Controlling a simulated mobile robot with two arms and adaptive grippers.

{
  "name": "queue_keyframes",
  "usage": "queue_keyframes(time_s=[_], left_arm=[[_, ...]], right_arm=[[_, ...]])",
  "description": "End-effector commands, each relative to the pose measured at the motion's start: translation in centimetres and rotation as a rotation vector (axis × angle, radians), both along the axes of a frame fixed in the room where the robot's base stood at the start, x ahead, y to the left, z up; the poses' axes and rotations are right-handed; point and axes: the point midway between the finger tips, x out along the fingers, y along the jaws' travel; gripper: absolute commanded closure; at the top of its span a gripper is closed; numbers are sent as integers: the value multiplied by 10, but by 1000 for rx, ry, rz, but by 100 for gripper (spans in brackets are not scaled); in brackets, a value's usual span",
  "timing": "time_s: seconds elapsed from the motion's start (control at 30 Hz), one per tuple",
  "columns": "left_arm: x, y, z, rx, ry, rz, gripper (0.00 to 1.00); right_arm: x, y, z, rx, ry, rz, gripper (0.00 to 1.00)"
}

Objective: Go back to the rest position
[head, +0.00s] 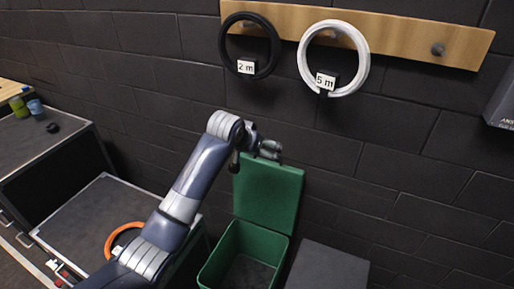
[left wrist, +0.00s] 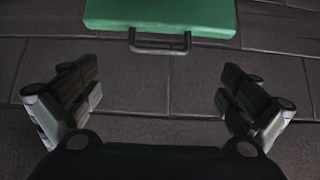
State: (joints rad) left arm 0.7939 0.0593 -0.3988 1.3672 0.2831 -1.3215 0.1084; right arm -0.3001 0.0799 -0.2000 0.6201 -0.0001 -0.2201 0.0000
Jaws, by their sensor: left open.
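My left arm reaches in from the lower left of the head view, and its gripper (head: 268,150) is above and in front of the green box's raised lid (head: 268,195). In the left wrist view the two fingers of my left gripper (left wrist: 160,105) are wide apart with nothing between them. The lid (left wrist: 160,15) shows at the top of that view with its dark handle (left wrist: 160,48), apart from the fingers. The green box (head: 222,262) stands open below, and its inside looks empty where it shows. My right gripper is in neither view.
A wooden rail (head: 400,35) on the dark brick wall holds a black ring (head: 223,42) marked 2 m and a white ring (head: 363,65) marked 5 m. An orange ring (head: 111,240) lies on a grey-topped case (head: 85,215). A grey surface (head: 325,268) is right of the box.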

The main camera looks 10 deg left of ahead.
Motion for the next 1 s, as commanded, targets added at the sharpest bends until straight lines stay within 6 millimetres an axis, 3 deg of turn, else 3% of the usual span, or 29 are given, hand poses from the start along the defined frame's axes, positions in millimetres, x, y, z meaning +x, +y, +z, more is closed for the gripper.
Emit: queue_keyframes(time_s=[0.3, 0.47, 0.7, 0.9, 1.0], left_arm=[[-2, 0, -3, 0, 3, 0, 0], [-29, 4, -37, -3, 40, -1, 0], [-129, 25, -120, 0, 142, 16, 0], [-227, 54, -167, 21, 232, 52, 0], [-279, 70, -181, 38, 278, 73, 0]], right_arm=[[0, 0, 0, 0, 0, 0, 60], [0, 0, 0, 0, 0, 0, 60], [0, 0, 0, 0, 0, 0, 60], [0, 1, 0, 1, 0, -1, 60], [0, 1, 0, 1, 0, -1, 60]])
